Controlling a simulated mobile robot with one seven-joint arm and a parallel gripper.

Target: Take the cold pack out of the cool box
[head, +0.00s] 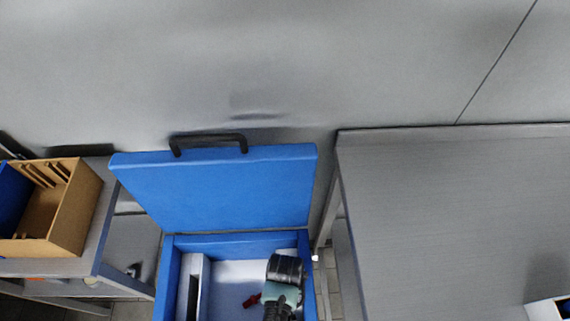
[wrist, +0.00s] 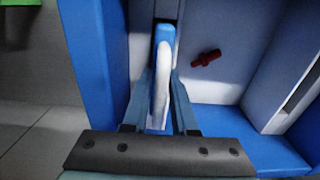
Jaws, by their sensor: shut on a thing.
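The blue cool box (head: 170,290) stands open at the bottom of the head view, its blue lid (head: 225,190) tilted up at the back. My gripper (head: 284,300) reaches down into the box near its right wall. In the wrist view, my gripper (wrist: 162,80) has its two fingers on either side of an upright, thin blue and white piece, which looks like the cold pack (wrist: 161,75). The gripper is shut on it. It stands close to the box's inner wall. My gripper hides it in the head view.
A small red item (wrist: 206,58) lies on the white box floor. A narrow white slotted divider (head: 193,285) is at the box's left. A grey table (head: 450,220) stands close on the right. A wooden crate (head: 75,215) sits on a bench at left.

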